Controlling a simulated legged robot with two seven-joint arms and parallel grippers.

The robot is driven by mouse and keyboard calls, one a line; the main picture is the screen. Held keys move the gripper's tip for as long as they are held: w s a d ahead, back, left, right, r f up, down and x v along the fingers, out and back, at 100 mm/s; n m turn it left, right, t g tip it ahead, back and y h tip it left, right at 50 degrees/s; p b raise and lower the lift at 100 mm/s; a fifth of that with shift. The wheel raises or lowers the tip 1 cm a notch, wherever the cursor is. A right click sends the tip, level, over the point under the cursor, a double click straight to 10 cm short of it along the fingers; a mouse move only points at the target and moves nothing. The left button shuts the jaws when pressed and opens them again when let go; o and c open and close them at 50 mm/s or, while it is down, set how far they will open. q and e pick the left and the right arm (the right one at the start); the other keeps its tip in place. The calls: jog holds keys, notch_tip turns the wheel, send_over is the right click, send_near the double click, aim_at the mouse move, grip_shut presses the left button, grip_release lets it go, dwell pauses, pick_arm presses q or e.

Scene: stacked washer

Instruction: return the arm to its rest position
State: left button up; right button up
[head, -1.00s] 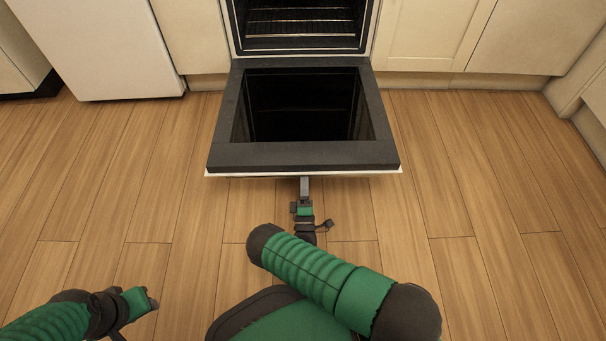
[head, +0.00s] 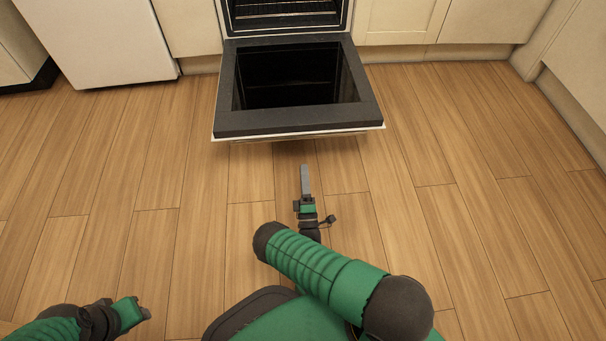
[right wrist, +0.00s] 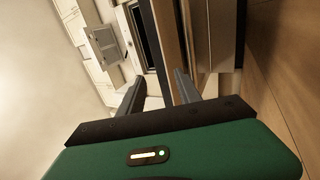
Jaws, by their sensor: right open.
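My right gripper (head: 305,180) points forward over the floor in front of the oven, with a gap of bare floor showing between its tip and the door edge. In the right wrist view its two fingers (right wrist: 158,88) are spread apart with nothing held between them. The right arm is bent across the bottom centre of the head view, with green ribbed sleeves. My left gripper (head: 138,311) is low at the left, over the floor; its jaws are too small to read.
The oven door (head: 290,122) hangs open, folded down toward me, with racks visible in the oven (head: 284,14). A white appliance (head: 100,40) stands at left, and cream cabinets (head: 400,22) line the back and right. Wooden floor (head: 450,150) around me is clear.

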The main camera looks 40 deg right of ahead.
jog(key=w+d+r+m+g+p, duration=0.2)
jog(key=w+r+m+g+p, duration=0.3)
jog(key=w+r+m+p, duration=0.15)
jog(key=w+a+r+m+g+y+p, duration=0.3)
jog(key=a+r+m+g+y+p, duration=0.15)
jog(key=r, duration=0.55)
jog(key=s+a+r+g+y+p, duration=0.3)
jog(key=s+a+r+y+p, duration=0.15)
jog(key=a+r, duration=0.35)
jog(key=s+a+r+g+y+p, duration=0.2)
jog(key=s+a+r+p, duration=0.15)
jog(key=s+r, duration=0.6)
jog(key=s+a+r+g+y+p, duration=0.1)
jog(key=s+a+r+g+p, duration=0.35)
jog(key=s, duration=0.85)
notch_tip(320, 180, up, 37)
jog(key=d+t+p, duration=0.1)
jog(key=p, duration=3.4)
jog(key=shift+w+r+m+t+p, duration=0.15)
jog(key=shift+w+m+t+p, duration=0.15)
jog(key=shift+m, duration=0.1)
jog(key=shift+d, duration=0.1)
